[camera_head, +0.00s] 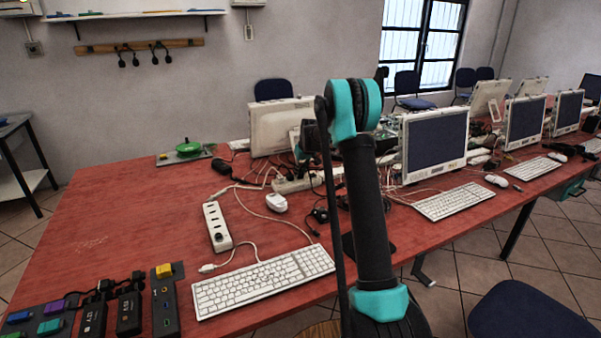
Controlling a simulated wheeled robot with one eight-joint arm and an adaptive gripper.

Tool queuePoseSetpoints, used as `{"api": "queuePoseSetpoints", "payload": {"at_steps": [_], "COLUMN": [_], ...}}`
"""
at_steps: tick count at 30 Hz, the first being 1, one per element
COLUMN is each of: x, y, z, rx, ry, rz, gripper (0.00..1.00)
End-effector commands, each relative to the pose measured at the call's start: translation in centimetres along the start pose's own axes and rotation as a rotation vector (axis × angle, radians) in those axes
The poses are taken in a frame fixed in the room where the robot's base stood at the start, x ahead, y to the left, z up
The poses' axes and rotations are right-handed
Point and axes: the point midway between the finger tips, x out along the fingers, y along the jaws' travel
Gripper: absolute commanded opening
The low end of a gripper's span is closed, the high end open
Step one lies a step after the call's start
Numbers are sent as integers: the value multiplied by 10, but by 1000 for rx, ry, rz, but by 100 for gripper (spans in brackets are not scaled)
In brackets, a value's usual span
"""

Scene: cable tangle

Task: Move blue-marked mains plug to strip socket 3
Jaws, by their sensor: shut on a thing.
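My teal-and-black arm rises through the middle of the view and covers part of the table behind it. No blue mark can be made out on any plug.
A white hub-like strip (212,222), a mouse (276,202) and a keyboard (262,283) lie on the red table (125,215). Coloured blocks and black adapters (129,312) fill the near-left corner. Monitors (435,143) stand at right and behind.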

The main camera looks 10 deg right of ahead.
Motion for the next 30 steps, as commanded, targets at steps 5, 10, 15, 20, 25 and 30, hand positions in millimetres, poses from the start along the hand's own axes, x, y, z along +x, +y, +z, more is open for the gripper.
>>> {"api": "queuePoseSetpoints", "payload": {"at_steps": [5, 10, 15, 20, 25, 30], "x": [-1, -5, -10, -15, -21, -27], "y": [0, 0, 0, 0, 0, 0], "z": [0, -2, -4, -7, -9, -11], "rx": [0, 0, 0, 0, 0, 0], "ry": [0, 0, 0, 0, 0, 0], "rz": [0, 0, 0, 0, 0, 0], "gripper": [0, 0, 0, 0, 0, 0]}}
